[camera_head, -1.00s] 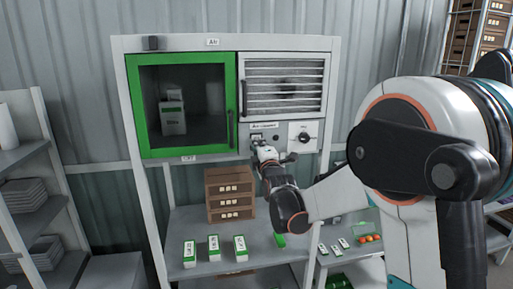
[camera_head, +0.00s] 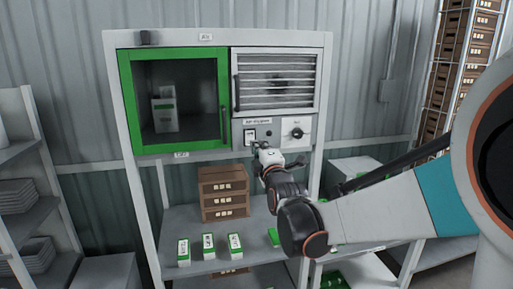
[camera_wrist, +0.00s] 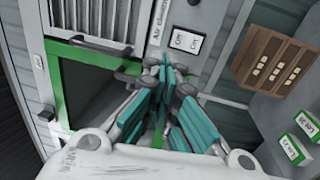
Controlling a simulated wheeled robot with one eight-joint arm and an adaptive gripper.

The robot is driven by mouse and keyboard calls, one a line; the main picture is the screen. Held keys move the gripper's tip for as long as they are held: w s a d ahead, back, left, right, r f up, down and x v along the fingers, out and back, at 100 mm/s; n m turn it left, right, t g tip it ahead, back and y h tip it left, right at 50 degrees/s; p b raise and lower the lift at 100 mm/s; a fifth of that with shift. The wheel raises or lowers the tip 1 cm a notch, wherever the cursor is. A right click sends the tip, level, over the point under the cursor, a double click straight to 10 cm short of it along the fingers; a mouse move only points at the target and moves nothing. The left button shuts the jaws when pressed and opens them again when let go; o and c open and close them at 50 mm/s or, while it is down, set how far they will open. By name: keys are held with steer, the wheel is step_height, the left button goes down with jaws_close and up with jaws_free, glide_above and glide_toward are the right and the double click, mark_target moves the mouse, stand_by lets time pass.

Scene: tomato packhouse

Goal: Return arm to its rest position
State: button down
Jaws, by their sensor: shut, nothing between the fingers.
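My gripper (camera_head: 258,149) is shut and empty. In the head view it is just below the white switch (camera_head: 251,135) on the cabinet's control panel, and I cannot tell whether it touches the panel. In the wrist view the teal fingers of my gripper (camera_wrist: 167,72) come together at their tips. The switch plate (camera_wrist: 187,41) with its dark lettering shows just beyond them. My arm reaches in from the right of the head view, with its forearm bent above the shelf.
The cabinet has a closed green-framed glass door (camera_head: 225,105), a louvred vent (camera_head: 276,82) and a dark knob (camera_head: 297,133). Brown crates (camera_head: 224,194) and several green-white cartons (camera_head: 208,246) stand on the shelf (camera_head: 180,220) below. Side racks flank it.

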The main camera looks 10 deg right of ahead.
steer(key=s+f+m+g+b, duration=0.4)
steer(key=s+f+b, duration=0.6)
steer(key=f, duration=0.5)
steer(key=s+f+m+g+b, duration=0.4)
steer(key=s+f+m+b, duration=0.4)
steer(key=s+f, duration=0.6)
steer(key=s+f+m+g+b, duration=0.4)
steer(key=s+f+b, duration=0.8)
steer(key=f, duration=0.6)
steer(key=shift+s+d+m, duration=0.25)
steer(key=shift+d+m, duration=0.15)
steer(key=shift+m, duration=0.6)
steer(key=shift+f, duration=0.15)
